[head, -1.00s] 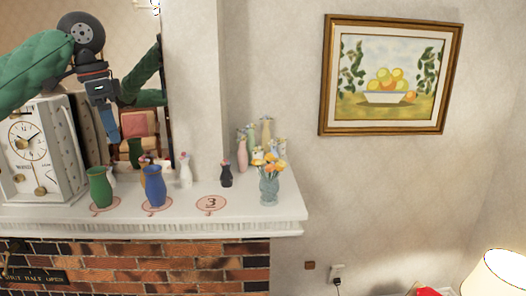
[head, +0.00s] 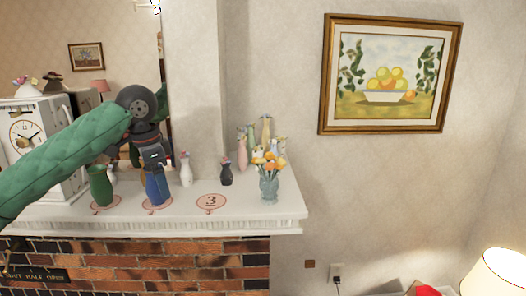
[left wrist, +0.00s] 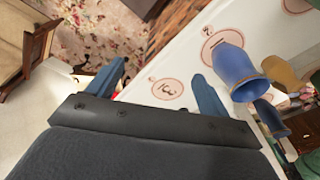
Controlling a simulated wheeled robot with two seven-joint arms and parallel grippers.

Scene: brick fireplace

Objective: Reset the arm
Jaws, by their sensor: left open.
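My left gripper (head: 157,178) hangs over the mantel with its blue fingers pointing down, in front of the blue vase (head: 151,196) in the head view. In the left wrist view its two fingers (left wrist: 158,75) are spread apart with nothing between them. The blue vase (left wrist: 232,66) stands apart from them, to the right, by a round marker. The marker numbered 3 (head: 211,202) is bare and also shows between the fingers in the wrist view (left wrist: 167,89). My right gripper is out of view.
A glass vase of orange flowers (head: 269,187), a small dark vase (head: 226,176) and a white vase (head: 186,173) stand on the white mantel (head: 240,218). A clock (head: 22,138) stands at left. A mirror is behind my arm.

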